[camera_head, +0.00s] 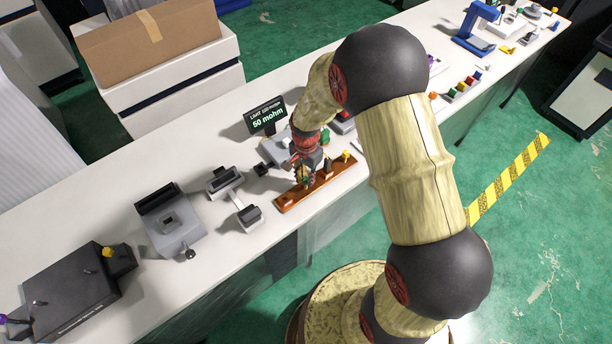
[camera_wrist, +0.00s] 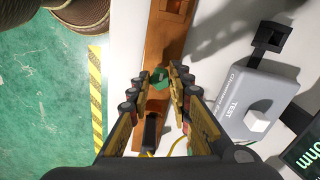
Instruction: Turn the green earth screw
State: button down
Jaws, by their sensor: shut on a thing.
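The green earth screw (camera_wrist: 153,80) shows in the wrist view on a brown wooden strip (camera_wrist: 168,42). My gripper (camera_wrist: 158,82) has its two fingers on either side of the green screw and is shut on it. In the head view my gripper (camera_head: 303,172) is low over the left part of the brown strip (camera_head: 338,168), and the screw is largely hidden there by the fingers. A black upright part (camera_wrist: 150,130) and a yellow wire stand on the strip, close to my gripper's base in the wrist view.
A grey tester marked TEST (camera_wrist: 238,108) stands beside the strip. A display reading 50 mohm (camera_head: 267,118) stands behind it. Grey fixtures (camera_head: 170,222) and a dark box (camera_head: 75,292) are to the left. The bench's front edge is close to the strip.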

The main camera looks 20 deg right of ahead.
aim_at(306, 179)
jog(key=shift+m, duration=0.8)
jog(key=c, duration=1.6)
grip_release()
jog(key=shift+r, duration=0.1)
notch_tip(306, 179, up, 12)
jog(key=shift+f, duration=0.1)
